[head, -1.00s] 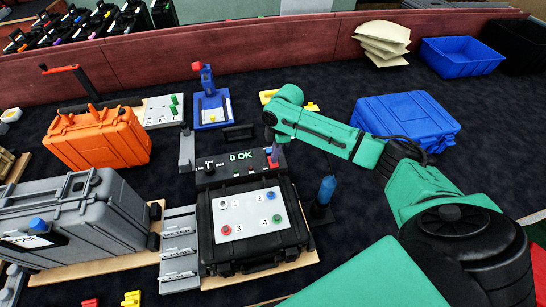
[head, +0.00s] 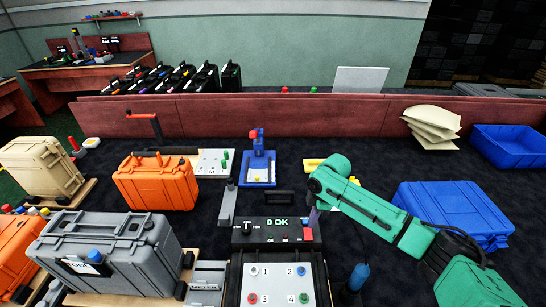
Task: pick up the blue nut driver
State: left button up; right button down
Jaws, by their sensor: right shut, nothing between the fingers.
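The blue nut driver (head: 358,277) stands upright, blue handle up, at the bottom of the head view, just right of the black test box. Its lower end is near the bottom edge and hard to see. My green right arm comes in from the right and ends above the back right of the test box. My right gripper (head: 313,208) is small and dark there, shut and empty, behind and left of the nut driver and apart from it. My left gripper is not in view.
A blue case (head: 455,212) lies right, behind my arm. An orange case (head: 156,184) and a grey case (head: 108,250) stand left. Dark mat is clear between nut driver and arm.

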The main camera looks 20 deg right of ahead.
aim_at(361, 272)
jog(key=k, duration=1.5)
